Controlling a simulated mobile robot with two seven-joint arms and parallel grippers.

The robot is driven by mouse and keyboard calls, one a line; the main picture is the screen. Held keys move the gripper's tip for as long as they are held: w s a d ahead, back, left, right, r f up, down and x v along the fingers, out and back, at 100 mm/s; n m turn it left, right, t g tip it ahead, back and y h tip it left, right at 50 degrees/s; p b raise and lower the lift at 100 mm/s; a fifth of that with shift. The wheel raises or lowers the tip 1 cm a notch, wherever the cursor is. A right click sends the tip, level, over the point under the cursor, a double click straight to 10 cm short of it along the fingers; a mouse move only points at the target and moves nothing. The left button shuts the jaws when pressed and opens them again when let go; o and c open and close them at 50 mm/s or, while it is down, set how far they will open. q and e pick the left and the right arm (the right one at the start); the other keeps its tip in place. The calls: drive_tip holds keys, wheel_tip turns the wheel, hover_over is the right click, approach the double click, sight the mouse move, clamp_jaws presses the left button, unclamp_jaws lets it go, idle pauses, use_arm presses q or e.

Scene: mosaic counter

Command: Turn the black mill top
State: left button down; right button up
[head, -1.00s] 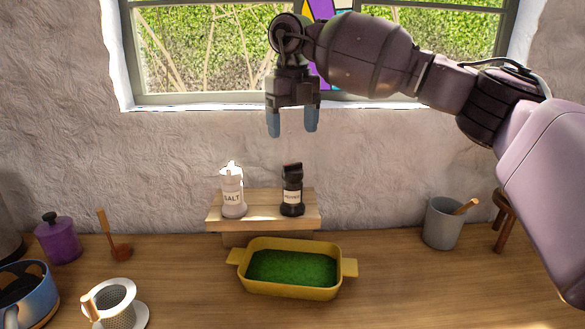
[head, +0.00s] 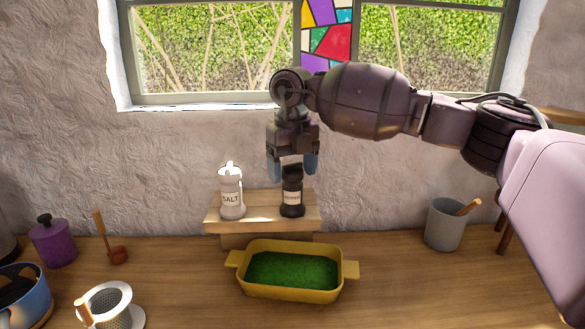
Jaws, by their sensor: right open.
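The black mill (head: 292,198) stands upright on a small wooden shelf (head: 262,226), with a pale label on its front. Its dark top shows between the fingers of my right gripper (head: 292,167). The right gripper points down and is open, with one blue-grey fingertip to each side of the mill top. Whether the fingers touch the top I cannot tell. The white salt mill (head: 231,197) stands upright to the left on the same shelf. My left gripper is not in view.
A yellow dish (head: 290,295) with green contents sits in front of the shelf. A grey cup (head: 444,224) stands at right. A purple jar (head: 53,243), a white cup (head: 108,302) and a blue pot (head: 25,296) are at left. Bare counter lies right of the dish.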

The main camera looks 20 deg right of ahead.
drive_tip(key=c, duration=0.9)
drive_tip(key=shift+r+p, duration=0.25)
drive_tip(key=shift+p, duration=0.2)
drive_tip(key=shift+s+r+m+p, duration=0.1)
drive_tip(key=shift+r+m+p, duration=0.15)
drive_tip(key=shift+m+p, duration=0.95)
drive_tip(key=m+p, duration=0.3)
drive_tip(key=p, duration=0.1)
drive_tip(key=m+p, duration=0.2)
drive_tip(key=m, duration=0.1)
drive_tip(key=m+p, duration=0.1)
drive_tip(key=p, duration=0.1)
drive_tip(key=shift+f+m, duration=0.25)
drive_tip(key=shift+m, duration=0.05)
drive_tip(key=shift+f+m+p, duration=0.15)
drive_tip(key=shift+m+p, duration=0.35)
drive_tip(key=shift+m, duration=0.4)
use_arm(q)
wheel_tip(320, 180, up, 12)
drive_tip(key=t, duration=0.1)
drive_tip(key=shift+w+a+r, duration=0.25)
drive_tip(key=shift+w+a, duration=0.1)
use_arm(e)
drive_tip(key=shift+m, duration=0.5)
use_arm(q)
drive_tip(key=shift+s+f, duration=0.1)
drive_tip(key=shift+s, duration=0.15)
